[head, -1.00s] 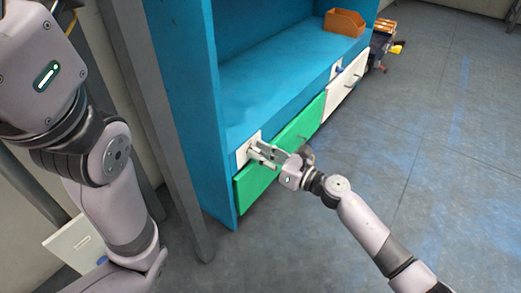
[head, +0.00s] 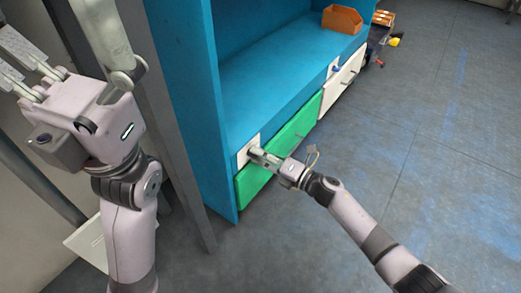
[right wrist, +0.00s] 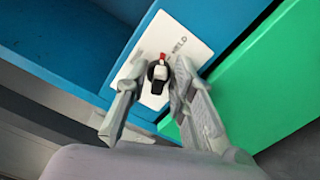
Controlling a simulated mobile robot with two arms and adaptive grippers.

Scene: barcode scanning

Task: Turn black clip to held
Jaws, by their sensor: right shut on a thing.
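The black clip (right wrist: 158,72) is a small black knob with a red mark at one end, mounted on a white plate (right wrist: 185,31) that carries the printed word "HELD". In the right wrist view the red end points up, toward the lettering side. My right gripper (right wrist: 157,84) is shut on the clip, one finger on each side. In the head view my right gripper (head: 254,155) reaches the white plate (head: 241,156), and its fingers hide the clip there. My left gripper (head: 8,58) is at the far left, its fingers apart and empty, away from the plate.
The plate is on the blue shelf unit (head: 270,88), beside a green drawer (head: 283,152). Farther along are a white drawer (head: 338,88) and a second plate with a blue knob (head: 334,68). An orange bin (head: 342,19) sits on the shelf. Floor at the right is clear.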

